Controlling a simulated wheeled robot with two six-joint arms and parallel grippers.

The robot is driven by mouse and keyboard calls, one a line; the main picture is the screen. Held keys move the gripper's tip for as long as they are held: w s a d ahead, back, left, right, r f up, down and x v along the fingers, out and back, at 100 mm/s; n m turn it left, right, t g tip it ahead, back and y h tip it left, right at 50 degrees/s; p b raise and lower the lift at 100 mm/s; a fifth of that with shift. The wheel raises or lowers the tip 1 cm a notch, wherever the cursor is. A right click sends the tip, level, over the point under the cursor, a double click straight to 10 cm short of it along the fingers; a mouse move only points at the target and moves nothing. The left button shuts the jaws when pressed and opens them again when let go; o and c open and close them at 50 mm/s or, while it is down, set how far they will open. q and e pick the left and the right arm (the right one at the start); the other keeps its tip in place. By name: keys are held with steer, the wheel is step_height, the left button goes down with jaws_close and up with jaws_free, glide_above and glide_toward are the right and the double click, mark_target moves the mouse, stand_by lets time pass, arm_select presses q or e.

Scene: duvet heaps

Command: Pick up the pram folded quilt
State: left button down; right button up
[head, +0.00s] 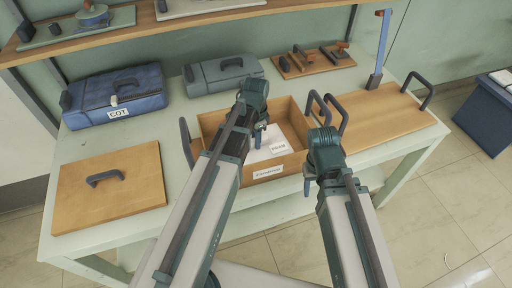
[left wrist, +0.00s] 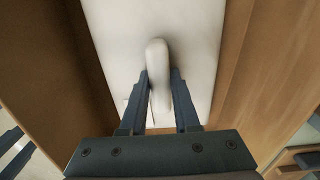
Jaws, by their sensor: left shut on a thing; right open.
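The white folded quilt (head: 262,153) lies flat in an open wooden box in the middle of the bench. It carries a small white tag (head: 278,149) whose print is too small to read surely. My left gripper (head: 261,128) reaches down into the box. In the left wrist view its two dark fingers (left wrist: 160,98) are shut on a raised white grip on top of the quilt (left wrist: 195,35). My left arm hides part of the quilt in the head view. My right gripper (head: 308,186) is open and empty, in front of the box's right side.
The wooden box (head: 216,121) has raised walls, dark side handles and a front label. A wooden lid (head: 110,190) lies left, a wooden board (head: 385,115) right. A blue case (head: 115,95) and a grey case (head: 222,75) stand behind. A shelf (head: 140,20) runs above.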

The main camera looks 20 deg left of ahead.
arm_select(q)
step_height(320, 180, up, 10)
steer(key=p, duration=1)
